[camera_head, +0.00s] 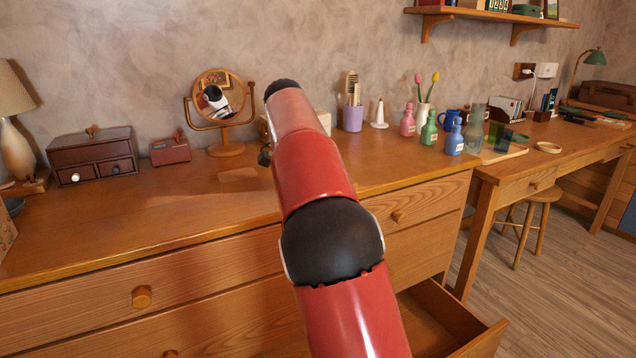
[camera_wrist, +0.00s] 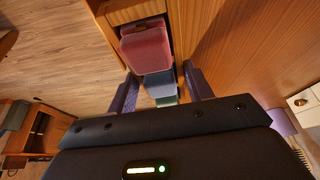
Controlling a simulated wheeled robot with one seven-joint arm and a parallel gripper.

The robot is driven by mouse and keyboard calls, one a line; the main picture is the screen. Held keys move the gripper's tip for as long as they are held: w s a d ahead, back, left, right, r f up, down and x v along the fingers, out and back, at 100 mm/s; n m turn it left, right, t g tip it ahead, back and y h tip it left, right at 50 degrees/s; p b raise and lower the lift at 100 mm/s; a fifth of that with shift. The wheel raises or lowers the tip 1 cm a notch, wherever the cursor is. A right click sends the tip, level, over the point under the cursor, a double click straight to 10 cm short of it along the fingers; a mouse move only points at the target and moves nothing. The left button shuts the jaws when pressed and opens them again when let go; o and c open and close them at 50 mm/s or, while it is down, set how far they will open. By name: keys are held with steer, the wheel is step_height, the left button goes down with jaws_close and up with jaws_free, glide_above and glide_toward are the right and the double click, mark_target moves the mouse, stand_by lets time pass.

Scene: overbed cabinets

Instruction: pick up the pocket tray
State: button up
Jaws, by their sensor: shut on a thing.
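In the wrist view, the two dark purple fingers of my gripper (camera_wrist: 160,74) stand either side of a blue-grey piece with a green part below it, which I take to be the pocket tray (camera_wrist: 158,86). My gripper is shut on it. A larger pink box-like shape (camera_wrist: 145,50) lies just beyond in the same line; I cannot tell whether it belongs to the tray. In the head view, my red and black arm covers the held thing and nearly all of the gripper.
A drawer (camera_head: 450,325) stands open at the dresser's right end. The dresser top (camera_head: 100,225) holds a round mirror (camera_head: 222,100), a brown chest (camera_head: 92,157), a purple cup (camera_head: 352,118) and several bottles. Its front left part is clear. A desk (camera_head: 545,160) adjoins it on the right.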

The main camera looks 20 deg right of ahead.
steer(key=o, duration=1.2)
steer(key=shift+r, duration=0.1)
steer(key=shift+v, duration=3.8)
